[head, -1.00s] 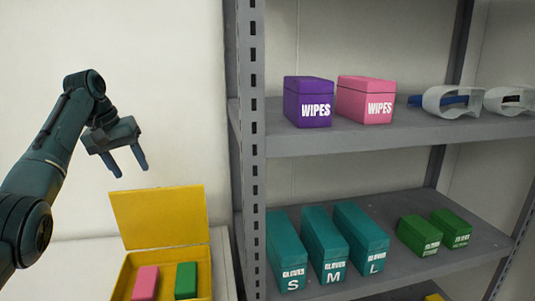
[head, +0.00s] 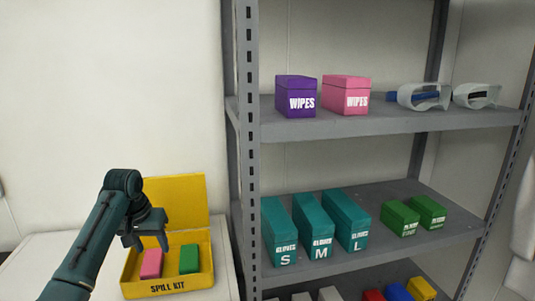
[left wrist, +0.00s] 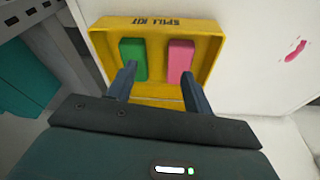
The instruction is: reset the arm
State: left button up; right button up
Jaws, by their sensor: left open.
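My left gripper (head: 148,243) is open and empty, above the yellow spill kit box at the left of the head view. In the left wrist view its two fingers (left wrist: 160,85) point toward the box, spread apart. The spill kit (head: 168,288) stands with its lid raised on a white surface. It also shows in the left wrist view (left wrist: 157,24). Inside are a pink block (head: 152,264) and a green block (head: 189,259), side by side. My right gripper is in neither view.
A grey shelf rack (head: 252,150) stands right of the box. It bears purple wipes (head: 296,97), pink wipes (head: 346,96), goggles (head: 424,97), teal glove boxes (head: 312,226) and green boxes (head: 400,218). A pink smear (left wrist: 296,51) marks the white surface (head: 60,265).

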pick_arm(q)
jog(key=s+d+f+m, duration=0.1)
jog(key=s+d+f, duration=0.2)
jog(key=s+f, duration=0.55)
jog(key=s+d+f+m, duration=0.1)
jog(key=s+d+f, duration=0.2)
jog(key=s+f, duration=0.55)
jog(key=s+d+r, duration=0.2)
jog(key=s, duration=1.9)
jog(key=w+d+f+t+h, duration=0.2)
jog(key=w+d+f+t, duration=0.3)
jog(key=f+t, duration=0.2)
jog(key=shift+d+f+m+h, duration=0.15)
jog(key=shift+f+m+h, duration=0.2)
jog(key=shift+f, duration=0.45)
jog(key=shift+w, duration=0.1)
